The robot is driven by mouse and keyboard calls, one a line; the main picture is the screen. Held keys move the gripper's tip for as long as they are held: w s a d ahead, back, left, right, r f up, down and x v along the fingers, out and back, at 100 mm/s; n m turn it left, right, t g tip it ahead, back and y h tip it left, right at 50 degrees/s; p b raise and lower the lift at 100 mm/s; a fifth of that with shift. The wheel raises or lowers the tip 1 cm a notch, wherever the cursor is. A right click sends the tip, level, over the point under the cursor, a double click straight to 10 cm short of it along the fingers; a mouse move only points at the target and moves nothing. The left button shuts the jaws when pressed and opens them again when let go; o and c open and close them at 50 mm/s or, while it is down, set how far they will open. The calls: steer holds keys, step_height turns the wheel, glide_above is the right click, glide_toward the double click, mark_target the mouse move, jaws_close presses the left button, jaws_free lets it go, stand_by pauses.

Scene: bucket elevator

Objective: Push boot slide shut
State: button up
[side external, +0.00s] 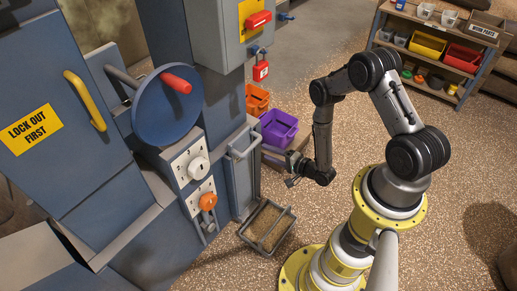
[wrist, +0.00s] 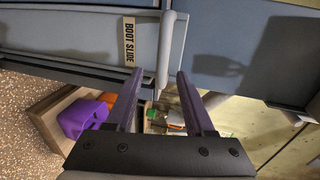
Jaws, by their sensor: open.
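The boot slide (side external: 240,180) is a grey upright panel at the lower right side of the blue elevator housing, with a pale bar handle (side external: 245,147) near its top. In the wrist view the slide (wrist: 85,30) bears a "BOOT SLIDE" label (wrist: 129,43), and its handle (wrist: 167,45) runs down the picture. My gripper (side external: 290,182) is right of the slide, apart from it. In the wrist view my gripper (wrist: 160,78) is open, and the handle's lower end shows between its fingers. Contact with the handle cannot be told.
A wire-handled tray (side external: 267,228) stands on the floor below the slide. Purple (side external: 279,127) and orange (side external: 257,100) bins are behind my gripper. A blue handwheel (side external: 166,108) and an orange knob (side external: 208,201) are on the housing.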

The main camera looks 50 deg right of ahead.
steer(key=shift+v, duration=2.75)
